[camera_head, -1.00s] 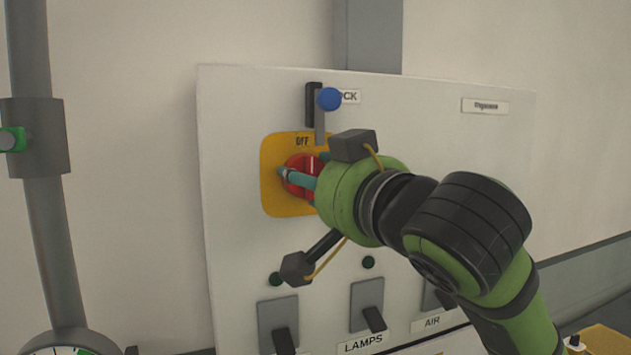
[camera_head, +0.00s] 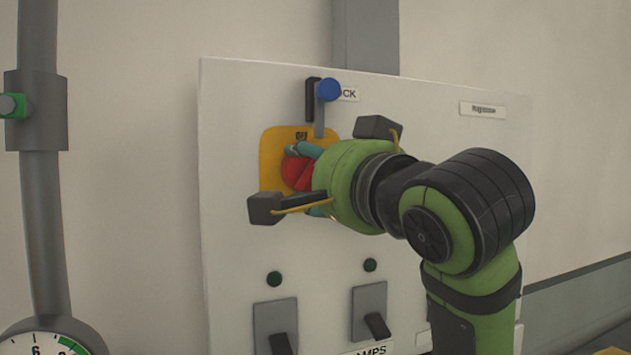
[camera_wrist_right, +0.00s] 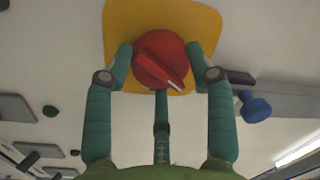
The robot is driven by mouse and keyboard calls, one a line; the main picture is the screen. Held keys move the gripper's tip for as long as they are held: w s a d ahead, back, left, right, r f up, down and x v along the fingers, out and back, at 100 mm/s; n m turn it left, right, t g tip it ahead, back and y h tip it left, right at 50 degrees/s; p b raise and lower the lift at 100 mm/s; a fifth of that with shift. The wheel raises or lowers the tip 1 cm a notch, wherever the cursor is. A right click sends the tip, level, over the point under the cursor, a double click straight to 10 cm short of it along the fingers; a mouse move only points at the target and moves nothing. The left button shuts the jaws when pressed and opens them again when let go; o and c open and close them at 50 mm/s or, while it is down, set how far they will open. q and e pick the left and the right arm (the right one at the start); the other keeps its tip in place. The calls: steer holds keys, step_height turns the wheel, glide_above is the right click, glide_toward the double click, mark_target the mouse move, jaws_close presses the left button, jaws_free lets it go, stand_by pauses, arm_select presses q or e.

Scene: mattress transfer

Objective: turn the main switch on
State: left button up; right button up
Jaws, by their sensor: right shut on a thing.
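The main switch is a red rotary knob (camera_head: 298,172) on a yellow plate (camera_head: 271,160), fixed to a white panel. My right gripper (camera_head: 312,178) is at the knob, its teal fingers on either side of it. The gripper is shut on the knob. The gripper body hides the plate's right part. My left gripper is not in view.
A lever with a blue ball (camera_head: 328,90) stands just above the plate, close to my wrist. Two toggle switches (camera_head: 275,325) (camera_head: 369,308) with dark green lamps sit below. A grey pipe (camera_head: 42,200) with a gauge (camera_head: 45,343) is at the left.

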steer(key=shift+f, duration=0.1)
stand_by(0.3)
steer(key=o, duration=1.2)
steer(key=shift+w+a, duration=0.1)
steer(key=shift+c, duration=0.2)
steer(key=v, duration=1.2)
